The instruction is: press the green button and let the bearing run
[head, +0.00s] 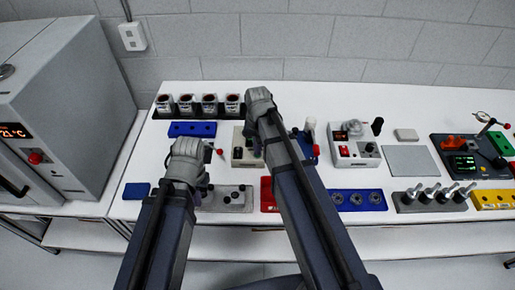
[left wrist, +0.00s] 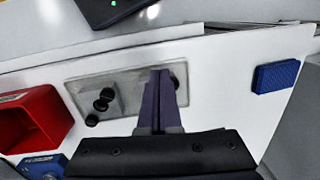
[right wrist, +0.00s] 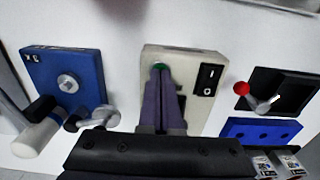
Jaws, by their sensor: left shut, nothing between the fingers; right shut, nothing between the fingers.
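A beige box (right wrist: 196,62) lies under my right gripper (right wrist: 161,72) in the right wrist view. It has a green button (right wrist: 158,66) and a black rocker switch (right wrist: 209,78). My right fingers are shut and empty, with their tips at the green button; I cannot tell if they press it. In the head view the beige box (head: 240,152) is partly behind my right arm. My left gripper (left wrist: 160,75) is shut and empty over a grey plate (left wrist: 128,84) with black knobs. I cannot make out a bearing for certain.
A blue block (right wrist: 66,70) with a silver bolt stands left of the beige box in the right wrist view. A red-knobbed lever (right wrist: 242,88) is on the right. A red bin (left wrist: 30,115) is beside the grey plate. Several cups (head: 209,104) stand at the back.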

